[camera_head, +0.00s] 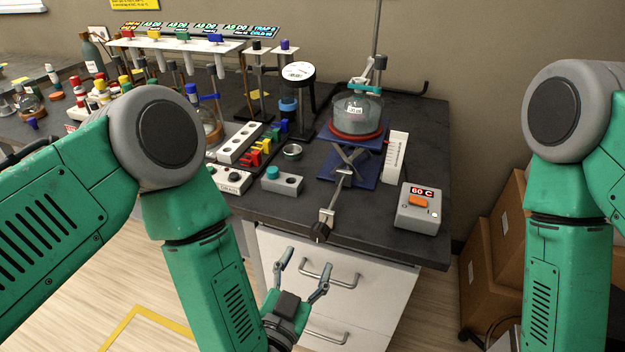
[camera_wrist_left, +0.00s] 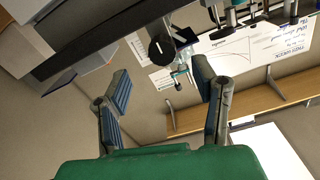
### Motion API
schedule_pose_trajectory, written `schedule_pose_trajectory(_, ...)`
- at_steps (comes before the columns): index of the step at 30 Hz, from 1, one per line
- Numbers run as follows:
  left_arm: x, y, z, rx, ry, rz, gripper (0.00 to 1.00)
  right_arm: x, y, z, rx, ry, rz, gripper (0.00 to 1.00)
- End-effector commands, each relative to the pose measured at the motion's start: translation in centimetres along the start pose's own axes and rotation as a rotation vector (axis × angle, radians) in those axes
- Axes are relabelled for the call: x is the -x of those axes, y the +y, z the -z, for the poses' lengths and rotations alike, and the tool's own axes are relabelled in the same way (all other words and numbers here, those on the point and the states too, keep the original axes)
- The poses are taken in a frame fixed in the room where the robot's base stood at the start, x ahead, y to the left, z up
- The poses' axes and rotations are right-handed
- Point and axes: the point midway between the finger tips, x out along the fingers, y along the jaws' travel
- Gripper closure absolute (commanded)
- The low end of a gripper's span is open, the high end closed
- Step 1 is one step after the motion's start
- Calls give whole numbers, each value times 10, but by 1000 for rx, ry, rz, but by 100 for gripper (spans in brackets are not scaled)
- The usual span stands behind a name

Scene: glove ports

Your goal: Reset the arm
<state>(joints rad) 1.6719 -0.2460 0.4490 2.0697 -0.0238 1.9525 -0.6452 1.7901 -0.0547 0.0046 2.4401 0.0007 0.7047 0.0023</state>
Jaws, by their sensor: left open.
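My left arm comes in from the left of the head view and bends down in front of the bench. My left gripper (camera_head: 304,272) is open and empty, in front of the white drawers and below the bench top's front edge. In the left wrist view its two fingers (camera_wrist_left: 160,90) stand wide apart with nothing between them. My right arm hangs down at the right side of the head view. Its gripper is out of the frame.
The dark bench top (camera_head: 420,150) holds a flask (camera_head: 357,114) on a blue jack, a 60 C heater box (camera_head: 418,208), a button box (camera_head: 283,180) and a white strip (camera_head: 241,142). The drawer cabinet (camera_head: 385,290) is close to my left gripper. Cardboard boxes (camera_head: 495,262) stand at right.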

Motion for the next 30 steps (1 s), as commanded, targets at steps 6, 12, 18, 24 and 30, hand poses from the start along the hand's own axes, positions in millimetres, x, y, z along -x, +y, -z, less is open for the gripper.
schedule_pose_trajectory(6, 8, -6, -30, 12, -107, -51, 47, -5, 0, -1, 0, -1, 0, 60)
schedule_pose_trajectory(12, 70, -42, -139, 101, -579, -156, 47, -21, 0, -2, 0, -1, 0, 60)
schedule_pose_trajectory(18, 183, -92, -215, 236, -1111, -99, 47, -34, 0, -3, 0, -1, 0, 60)
schedule_pose_trajectory(24, 268, -122, -232, 336, -1441, 17, 47, -40, 0, -3, 0, -1, 0, 60)
schedule_pose_trajectory(30, 293, -130, -231, 367, -1534, 59, 47, -41, 0, -3, 0, -1, 0, 60)
